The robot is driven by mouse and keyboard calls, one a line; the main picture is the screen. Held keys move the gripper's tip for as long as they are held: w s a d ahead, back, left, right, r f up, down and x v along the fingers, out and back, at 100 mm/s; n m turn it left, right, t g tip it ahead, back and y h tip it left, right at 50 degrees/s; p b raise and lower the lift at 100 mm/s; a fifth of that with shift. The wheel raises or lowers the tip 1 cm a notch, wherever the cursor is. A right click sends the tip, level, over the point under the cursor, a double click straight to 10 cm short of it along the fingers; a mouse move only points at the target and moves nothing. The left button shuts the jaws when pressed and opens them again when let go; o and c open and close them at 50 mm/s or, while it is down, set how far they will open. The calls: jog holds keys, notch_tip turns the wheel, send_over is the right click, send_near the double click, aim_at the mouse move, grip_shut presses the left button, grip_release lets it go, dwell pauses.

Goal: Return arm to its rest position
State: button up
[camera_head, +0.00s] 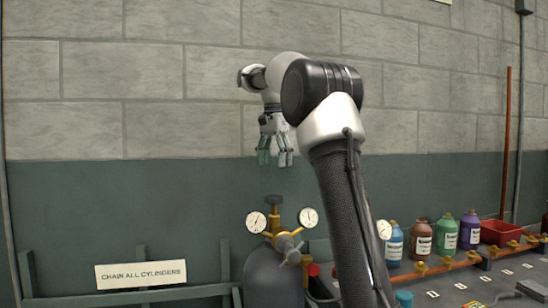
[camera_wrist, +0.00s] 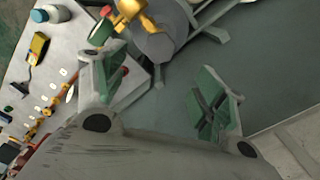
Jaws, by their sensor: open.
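My gripper (camera_head: 275,150) hangs pointing down in the head view, in front of the wall and above the grey gas cylinder (camera_head: 272,278). Its two fingers, with green pads, are spread apart and nothing shows between them. The wrist view also shows my gripper (camera_wrist: 165,85) with its fingers wide apart. The cylinder carries a brass regulator (camera_head: 285,240) with two round gauges. In the wrist view the brass regulator (camera_wrist: 130,15) shows at the top, beyond the fingers and apart from them. My arm hides part of the bench in the head view.
Several coloured bottles (camera_head: 446,238) and a red bin (camera_head: 500,232) stand at the right, behind a copper manifold (camera_head: 430,266). A "CHAIN ALL CYLINDERS" sign (camera_head: 141,275) hangs on a green rack at lower left. The air around my gripper is clear before the block wall (camera_head: 140,130).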

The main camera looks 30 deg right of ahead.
jog(key=shift+r, duration=0.65)
jog(key=s+a+f+n+t, duration=0.1)
jog(key=s+a+n, duration=0.25)
jog(key=s, duration=0.55)
jog(key=s+a+f+n+t, duration=0.1)
jog(key=s+f+n, duration=0.4)
jog(key=s+f, duration=0.4)
jog(key=s+a+f+n+t, duration=0.2)
jog(key=s+f+n, duration=0.4)
jog(key=s+f, duration=0.4)
jog(key=s, duration=0.3)
jog(key=shift+a, duration=0.3)
jog(key=shift+c, duration=0.3)
